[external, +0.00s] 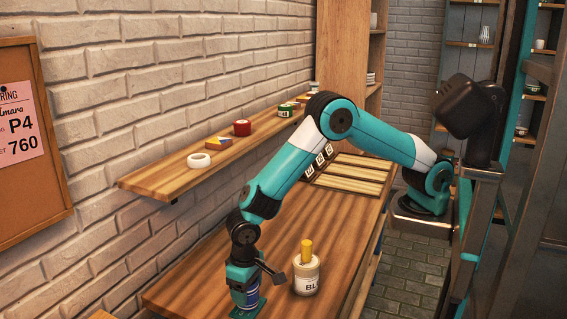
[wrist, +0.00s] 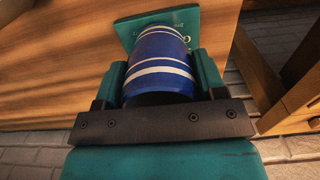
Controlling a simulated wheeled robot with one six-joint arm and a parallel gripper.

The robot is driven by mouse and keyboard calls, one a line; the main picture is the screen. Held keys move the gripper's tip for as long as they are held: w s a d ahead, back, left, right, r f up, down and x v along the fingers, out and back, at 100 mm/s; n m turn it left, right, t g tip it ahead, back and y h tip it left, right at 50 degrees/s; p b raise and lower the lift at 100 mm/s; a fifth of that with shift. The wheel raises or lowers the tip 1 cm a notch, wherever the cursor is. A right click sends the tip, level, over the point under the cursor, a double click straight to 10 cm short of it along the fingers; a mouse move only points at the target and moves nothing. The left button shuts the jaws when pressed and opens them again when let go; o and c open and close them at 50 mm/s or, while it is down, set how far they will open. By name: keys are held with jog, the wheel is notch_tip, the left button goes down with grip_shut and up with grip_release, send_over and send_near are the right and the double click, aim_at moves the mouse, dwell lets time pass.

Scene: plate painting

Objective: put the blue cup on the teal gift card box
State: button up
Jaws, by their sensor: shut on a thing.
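The blue cup (wrist: 160,65) has white stripes and sits between the fingers of my gripper (wrist: 160,82) in the wrist view. My gripper (external: 245,285) is shut on it, pointing down, in the external view, where part of the blue cup (external: 249,299) shows below the fingers. The teal gift card box (wrist: 190,17) lies flat on the table right beyond the cup in the wrist view, partly hidden by it. In the external view the teal gift card box (external: 238,314) shows at the cup's foot. I cannot tell whether the cup touches it.
A cream jar (external: 306,277) with a yellow stick in it stands on the wooden table (external: 215,270) just right of my gripper. A wall shelf (external: 165,178) with tape rolls and small boxes runs behind. A slatted wooden tray (external: 350,177) lies at the table's far end.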

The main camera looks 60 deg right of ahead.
jog(key=shift+f, duration=0.1)
jog(key=o, duration=1)
jog(key=shift+o, duration=0.2)
jog(key=s+d+r+n+b, duration=0.1)
jog(key=d+r, duration=0.2)
jog(key=r, duration=0.5)
jog(key=d+r+b, duration=0.1)
jog(key=d+r, duration=0.1)
jog(key=r, duration=0.7)
jog(key=s+d+r+n+y, duration=0.2)
jog(key=s+d+r+n, duration=0.1)
jog(key=s+d, duration=0.5)
jog(key=s+d+r+n+y, duration=0.2)
jog(key=s+d+r+n, duration=0.1)
jog(key=s+d, duration=0.5)
jog(key=shift+s+r, duration=0.35)
jog(key=shift+s, duration=0.7)
